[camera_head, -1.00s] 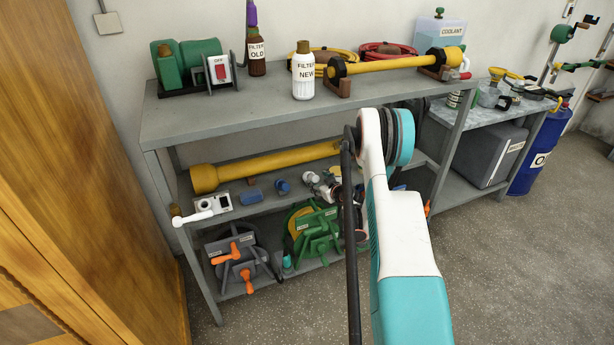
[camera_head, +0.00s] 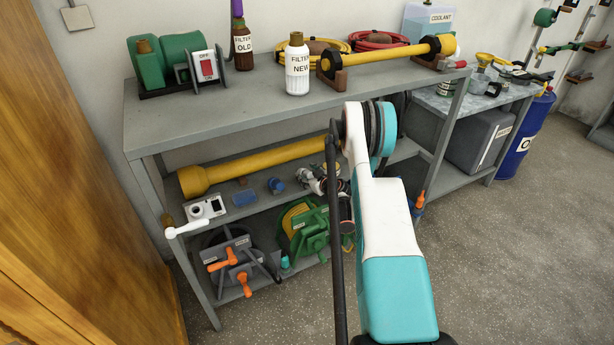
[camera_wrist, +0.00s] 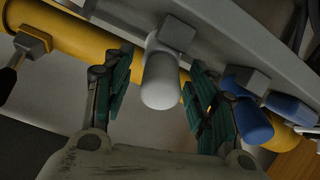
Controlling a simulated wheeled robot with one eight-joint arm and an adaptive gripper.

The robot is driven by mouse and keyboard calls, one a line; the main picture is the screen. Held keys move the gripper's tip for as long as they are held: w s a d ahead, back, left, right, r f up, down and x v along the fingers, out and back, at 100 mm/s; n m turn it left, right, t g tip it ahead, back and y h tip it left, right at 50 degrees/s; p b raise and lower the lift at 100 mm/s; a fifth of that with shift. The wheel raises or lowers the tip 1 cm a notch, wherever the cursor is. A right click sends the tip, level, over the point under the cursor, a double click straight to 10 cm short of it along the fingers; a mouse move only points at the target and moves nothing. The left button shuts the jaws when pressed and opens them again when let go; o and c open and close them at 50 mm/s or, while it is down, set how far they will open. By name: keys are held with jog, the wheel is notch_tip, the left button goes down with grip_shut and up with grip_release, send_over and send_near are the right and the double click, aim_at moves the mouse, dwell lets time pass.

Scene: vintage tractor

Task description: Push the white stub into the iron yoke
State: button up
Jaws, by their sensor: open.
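The white stub (camera_wrist: 160,82) is a rounded white cylinder between the fingers of my gripper (camera_wrist: 160,98) in the wrist view. The gripper is open, with dark green finger pads apart from the stub on both sides. A grey block, seemingly the iron yoke (camera_wrist: 177,33), sits directly behind the stub. How deep the stub sits in it cannot be told. In the head view my gripper (camera_head: 330,185) is at the middle shelf, partly hidden by my arm. A small white piece beside it, probably the stub (camera_head: 305,174), shows there.
Blue stubs (camera_wrist: 253,120) with a grey block lie close to the right finger. A yellow shaft (camera_head: 265,160) runs along the middle shelf (camera_head: 225,220). A white box with a lever (camera_head: 205,207) stands left. The upper shelf (camera_head: 190,115) is overhead; reels stand below.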

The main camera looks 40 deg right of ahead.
aim_at(308, 172)
grip_shut()
jog(key=shift+r, duration=0.1)
jog(key=shift+w+d+r+p, duration=0.1)
jog(key=shift+r+p, duration=0.6)
jog(key=shift+r, duration=1.05)
jog(key=shift+r+p, duration=0.4)
jog(key=shift+r, duration=0.65)
jog(key=shift+r+p, duration=0.4)
jog(key=shift+r, duration=0.75)
